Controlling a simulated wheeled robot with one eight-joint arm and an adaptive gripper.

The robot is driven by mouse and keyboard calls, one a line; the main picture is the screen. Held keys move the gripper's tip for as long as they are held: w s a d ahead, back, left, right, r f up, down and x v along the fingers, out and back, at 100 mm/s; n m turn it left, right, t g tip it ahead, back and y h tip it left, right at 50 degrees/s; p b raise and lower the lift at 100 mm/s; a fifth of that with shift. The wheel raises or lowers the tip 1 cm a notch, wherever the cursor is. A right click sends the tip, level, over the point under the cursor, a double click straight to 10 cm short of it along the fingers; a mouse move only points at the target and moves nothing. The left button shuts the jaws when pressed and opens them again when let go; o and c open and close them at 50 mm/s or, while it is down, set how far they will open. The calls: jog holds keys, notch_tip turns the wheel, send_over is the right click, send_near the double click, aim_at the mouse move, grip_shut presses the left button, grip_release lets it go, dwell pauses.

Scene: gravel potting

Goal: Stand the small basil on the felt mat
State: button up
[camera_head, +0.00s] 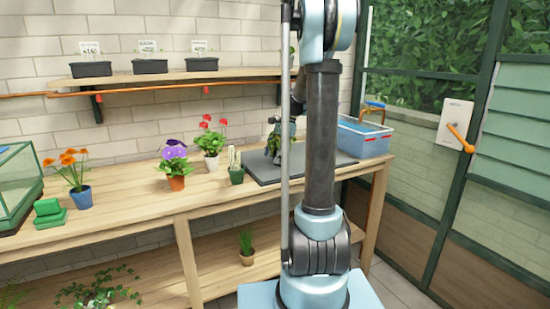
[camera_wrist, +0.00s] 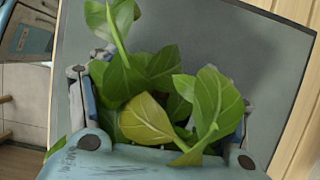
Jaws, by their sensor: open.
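The small basil (camera_head: 271,144) shows as green leaves over the dark grey felt mat (camera_head: 262,171) on the bench, partly behind my arm. In the wrist view its broad leaves (camera_wrist: 145,118) fill the space between the fingers of my gripper (camera_wrist: 162,98). My gripper is open around the plant, low over the mat. The bare grey mat (camera_wrist: 210,30) lies beyond the leaves. The basil's pot is hidden by leaves and gripper, so I cannot see its contact with the mat.
A cactus pot (camera_head: 236,172) stands just left of the mat. Red (camera_head: 211,150), purple (camera_head: 175,172) and orange (camera_head: 78,190) flowers stand farther left. A shelf (camera_head: 165,76) with black trays runs above. The mat's right part looks clear.

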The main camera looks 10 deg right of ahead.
jog(key=v, duration=1.2)
jog(key=shift+a, duration=0.1)
jog(key=s+a+f+n+t+h, duration=0.1)
jog(key=s+a+f+n, duration=0.2)
jog(key=s, duration=0.7)
jog(key=s+a+f+n+t+h, duration=0.1)
jog(key=s+f+n, duration=0.25)
jog(key=s, duration=0.75)
jog(key=s+d+f+n+t+h, duration=0.1)
jog(key=s+f+n+h, duration=0.1)
jog(key=s+f+n, duration=0.6)
jog(key=s+f, duration=0.6)
jog(key=shift+d+t, duration=0.3)
jog(key=shift+d, duration=0.05)
jog(key=shift+w+f, duration=0.25)
jog(key=shift+w, duration=0.15)
